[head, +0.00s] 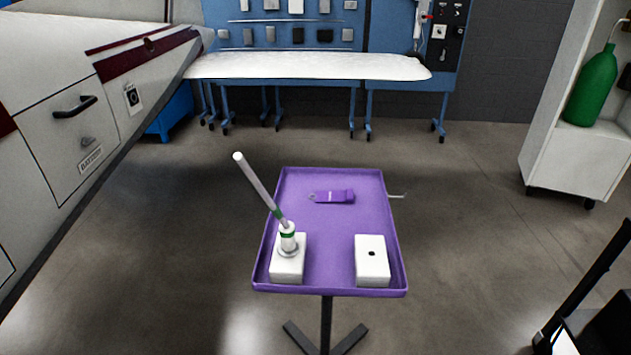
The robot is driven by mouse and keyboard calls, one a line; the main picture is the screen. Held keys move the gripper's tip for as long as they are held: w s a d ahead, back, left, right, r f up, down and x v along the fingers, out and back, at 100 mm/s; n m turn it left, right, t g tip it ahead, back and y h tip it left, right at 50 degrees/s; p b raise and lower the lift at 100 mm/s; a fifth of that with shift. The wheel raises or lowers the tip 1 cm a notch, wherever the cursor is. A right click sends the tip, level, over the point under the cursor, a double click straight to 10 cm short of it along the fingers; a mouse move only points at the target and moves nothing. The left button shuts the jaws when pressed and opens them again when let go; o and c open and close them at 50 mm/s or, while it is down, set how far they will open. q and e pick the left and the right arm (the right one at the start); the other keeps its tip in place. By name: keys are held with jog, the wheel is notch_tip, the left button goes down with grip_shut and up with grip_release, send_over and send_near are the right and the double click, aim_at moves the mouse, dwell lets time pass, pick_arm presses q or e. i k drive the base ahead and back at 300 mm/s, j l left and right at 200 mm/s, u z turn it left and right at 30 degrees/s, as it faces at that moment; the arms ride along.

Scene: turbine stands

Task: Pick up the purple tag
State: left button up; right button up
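The purple tag (333,196) lies flat near the far edge of the purple tray (325,236) on a stand. It is close in colour to the tray, with a small ring at its left end and a pale mark on it. Nothing covers it. Neither of my grippers shows clearly in the head view.
A white block (288,270) on the tray holds a tilted white rod (258,183). Another white block (372,262) has a dark hole. A thin rod sticks out past the tray's right edge. An unclear dark object (600,325) is cut off lower right. Floor surrounds the stand.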

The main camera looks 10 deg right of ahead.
aim_at(346, 196)
jog(key=i+l+u, duration=0.1)
jog(key=l+u, duration=0.25)
jog(key=l, duration=0.2)
jog(key=l+u, duration=0.4)
jog(key=l, duration=0.15)
jog(key=l+u, duration=0.35)
jog(key=l, duration=0.25)
jog(key=k+l+u, duration=0.15)
jog(key=l+u, duration=0.2)
jog(key=l, duration=0.2)
jog(key=k+l+u, duration=0.15)
jog(key=l+u, duration=0.25)
jog(key=l, duration=0.15)
